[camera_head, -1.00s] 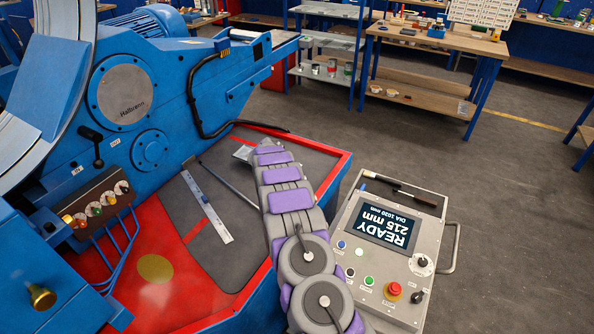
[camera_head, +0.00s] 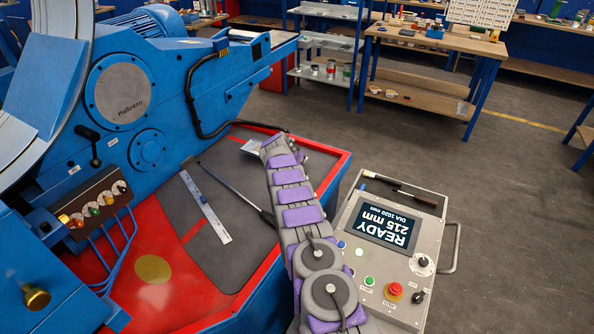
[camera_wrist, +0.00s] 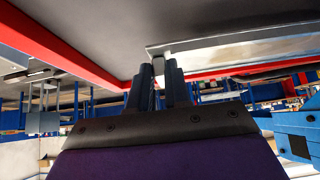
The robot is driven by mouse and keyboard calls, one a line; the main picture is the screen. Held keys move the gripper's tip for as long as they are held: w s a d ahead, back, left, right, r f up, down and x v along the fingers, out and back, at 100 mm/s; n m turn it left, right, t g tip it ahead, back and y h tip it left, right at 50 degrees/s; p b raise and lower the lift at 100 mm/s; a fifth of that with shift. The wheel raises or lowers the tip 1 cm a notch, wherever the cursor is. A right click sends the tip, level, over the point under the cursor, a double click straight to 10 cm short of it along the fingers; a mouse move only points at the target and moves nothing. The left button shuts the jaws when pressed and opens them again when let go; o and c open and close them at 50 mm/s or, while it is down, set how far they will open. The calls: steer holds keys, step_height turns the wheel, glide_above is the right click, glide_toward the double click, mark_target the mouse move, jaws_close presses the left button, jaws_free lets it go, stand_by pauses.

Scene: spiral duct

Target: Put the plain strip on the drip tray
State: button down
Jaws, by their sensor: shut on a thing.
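My gripper (camera_wrist: 161,76) points away from the wrist camera, its dark fingers shut on a plain grey metal strip (camera_wrist: 245,47). In the head view a short piece of the strip (camera_head: 250,146) shows beside the far end of my arm; the rest of it and the fingers are hidden there. It is over the far part of the red-rimmed machine bed with a dark grey surface (camera_head: 240,250); whether it touches that surface is unclear. I cannot tell for sure which part is the drip tray; this red-rimmed bed may be it.
A long pale strip with markings (camera_head: 205,207) and a thin dark rod with a handle (camera_head: 235,190) lie on the dark grey surface. The blue machine (camera_head: 150,100) stands at left. A control panel (camera_head: 385,250) with a black-handled tool (camera_head: 400,190) is at right.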

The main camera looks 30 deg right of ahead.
step_height(320, 180, down, 4)
steer(key=shift+r+b, duration=0.1)
steer(key=shift+b, duration=0.6)
steer(key=c, duration=1.1)
jaws_free()
steer(key=shift+r, duration=0.1)
steer(key=shift+r, duration=0.15)
steer(key=shift+a+r, duration=0.1)
steer(key=shift+r, duration=0.15)
steer(key=shift+s+a+r+p, duration=0.3)
steer(key=shift+a+r+p, duration=0.1)
steer(key=shift+r+p, duration=0.2)
steer(key=shift+s+a+r, duration=0.25)
steer(key=shift+a+r, duration=0.05)
steer(key=shift+a, duration=0.05)
steer(key=shift+p+v, duration=0.75)
steer(key=shift+v, duration=3.65)
